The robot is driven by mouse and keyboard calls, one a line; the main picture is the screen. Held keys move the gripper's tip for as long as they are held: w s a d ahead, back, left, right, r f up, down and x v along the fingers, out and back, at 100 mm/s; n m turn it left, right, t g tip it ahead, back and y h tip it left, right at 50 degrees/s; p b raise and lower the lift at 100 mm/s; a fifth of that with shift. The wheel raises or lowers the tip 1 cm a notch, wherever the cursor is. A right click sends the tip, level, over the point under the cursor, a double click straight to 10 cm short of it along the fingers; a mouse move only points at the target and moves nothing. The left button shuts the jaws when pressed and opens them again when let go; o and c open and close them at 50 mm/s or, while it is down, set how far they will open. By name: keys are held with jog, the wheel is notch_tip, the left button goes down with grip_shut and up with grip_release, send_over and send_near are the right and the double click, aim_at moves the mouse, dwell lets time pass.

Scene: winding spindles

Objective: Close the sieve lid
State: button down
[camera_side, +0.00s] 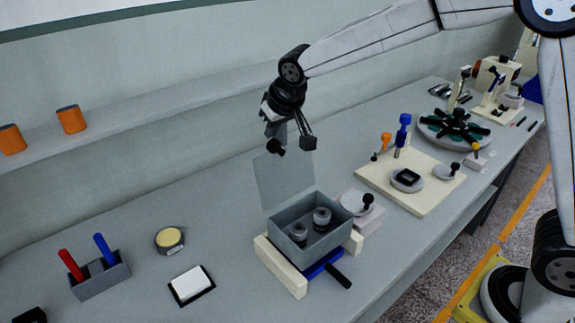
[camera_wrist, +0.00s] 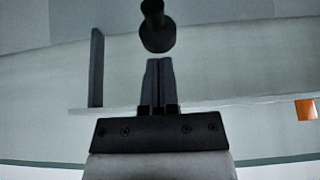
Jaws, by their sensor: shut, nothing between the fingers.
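The sieve is a grey open-topped box (camera_side: 322,244) on a cream and blue stand in the side view. Two grey cylindrical pieces (camera_side: 321,217) stand inside it. Its lid, a thin grey translucent panel (camera_side: 284,182), stands up steeply at the box's back edge, so the box is open. My gripper (camera_side: 290,147) is above the lid's top edge; whether it touches the lid is unclear. In the wrist view its fingers (camera_wrist: 158,82) are together and hold nothing. A black round-ended knob (camera_wrist: 157,34) shows just beyond the fingertips; what it belongs to is unclear.
A black handle (camera_side: 340,276) juts from the stand's front. A round white piece with a black knob (camera_side: 363,203) is right of the box. A cream board (camera_side: 425,198) lies farther right. A tape roll (camera_side: 170,240) and white pad (camera_side: 191,284) are left. A wall shelf (camera_side: 180,95) runs behind.

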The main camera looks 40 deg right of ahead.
jog(key=shift+s+r, duration=0.3)
jog(key=shift+s, duration=0.8)
jog(key=shift+s+r, duration=0.25)
jog(key=shift+s, duration=0.8)
jog(key=shift+s+r+t, duration=0.1)
jog(key=shift+s+t, duration=0.9)
jog(key=shift+s, duration=0.35)
jog(key=s+f, duration=0.7)
jog(key=s, duration=0.5)
jog(key=shift+s, duration=0.35)
jog(key=shift+r, duration=0.1)
